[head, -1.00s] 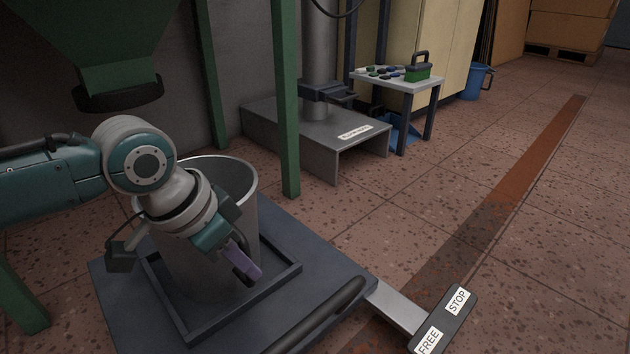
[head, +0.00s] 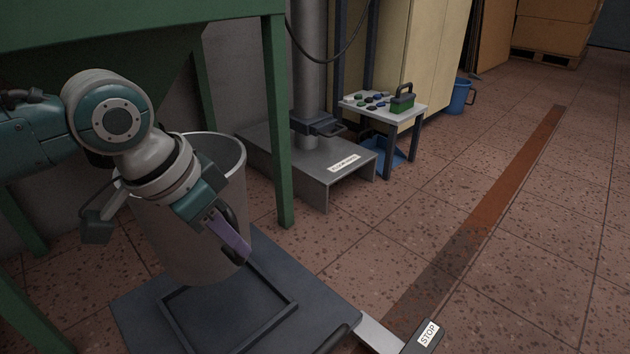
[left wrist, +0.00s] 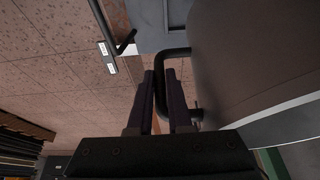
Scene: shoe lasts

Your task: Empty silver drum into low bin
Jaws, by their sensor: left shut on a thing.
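The silver drum (head: 175,235) is a large grey open-topped cylinder at the left of the head view. It is raised above the square frame (head: 230,310) on the dark platform and looks close to upright. My left gripper (head: 232,238) is shut on the drum's dark side handle, on the drum's near right side. In the left wrist view the gripper's fingers (left wrist: 168,95) close around the dark handle bar (left wrist: 162,90), with the drum wall (left wrist: 250,50) to the right. The drum's inside is mostly hidden by my arm.
A green post (head: 277,130) stands just right of the drum, under a green hopper structure (head: 110,50). A grey pedestal (head: 335,180), a small table (head: 385,112) and a blue bucket (head: 461,95) stand further back. The platform has a STOP pedal (head: 427,336). Floor at right is clear.

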